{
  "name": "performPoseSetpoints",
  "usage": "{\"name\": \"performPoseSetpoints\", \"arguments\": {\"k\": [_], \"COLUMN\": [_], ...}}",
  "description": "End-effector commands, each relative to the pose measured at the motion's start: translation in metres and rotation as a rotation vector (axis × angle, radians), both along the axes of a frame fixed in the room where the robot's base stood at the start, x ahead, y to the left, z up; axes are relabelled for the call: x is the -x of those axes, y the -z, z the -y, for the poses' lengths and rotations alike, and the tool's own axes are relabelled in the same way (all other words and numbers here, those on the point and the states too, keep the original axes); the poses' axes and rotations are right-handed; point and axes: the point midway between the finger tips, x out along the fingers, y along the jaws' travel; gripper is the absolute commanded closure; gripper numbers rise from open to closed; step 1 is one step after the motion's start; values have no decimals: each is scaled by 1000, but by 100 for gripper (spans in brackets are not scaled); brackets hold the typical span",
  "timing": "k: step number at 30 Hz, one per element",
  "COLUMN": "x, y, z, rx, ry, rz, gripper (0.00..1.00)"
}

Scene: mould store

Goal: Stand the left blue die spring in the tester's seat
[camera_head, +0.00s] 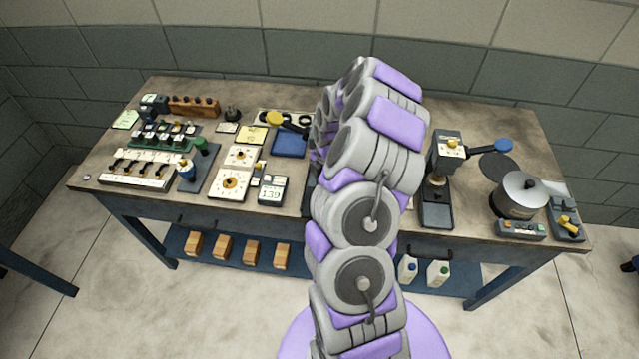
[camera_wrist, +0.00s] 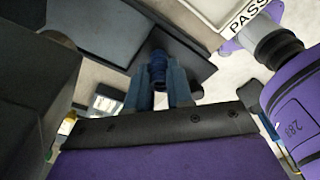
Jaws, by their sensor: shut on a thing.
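My gripper (camera_wrist: 158,92) is shut on a blue ribbed die spring (camera_wrist: 158,66) in the wrist view, with one finger on each side of it. Behind the spring is a dark flat base (camera_wrist: 192,60); whether they touch I cannot tell. In the head view my arm hides the gripper and the spring. A bench press with a dial and a blue-knobbed lever (camera_head: 446,152) stands right of my arm. Left of my arm a yellow-knobbed lever (camera_head: 276,118) shows, its machine mostly hidden. I cannot tell which is the tester, and its seat is not clear.
The bench (camera_head: 105,150) holds a green rack (camera_head: 165,136), a white slotted strip (camera_head: 140,168), dial cards (camera_head: 231,183), a small display (camera_head: 272,190), a lidded pot (camera_head: 520,194) and a switch box (camera_head: 521,229). A sign marked PASS (camera_wrist: 246,18) is near the gripper. Wooden blocks (camera_head: 222,248) lie below.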

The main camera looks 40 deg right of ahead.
Motion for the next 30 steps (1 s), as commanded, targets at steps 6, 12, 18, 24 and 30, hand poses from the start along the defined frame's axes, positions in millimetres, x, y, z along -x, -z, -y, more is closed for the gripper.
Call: {"name": "performPoseSetpoints", "arguments": {"k": [6, 12, 18, 24, 30], "x": [0, 0, 0, 0, 0], "y": [-2, -2, -1, -1, -3], "z": [-6, -8, -4, -7, -14], "rx": [7, 7, 2, 1, 4], "ry": [-2, -2, -1, -1, -3], "rz": [0, 0, 0, 0, 1], "gripper": [100, 100, 100, 100, 100]}}
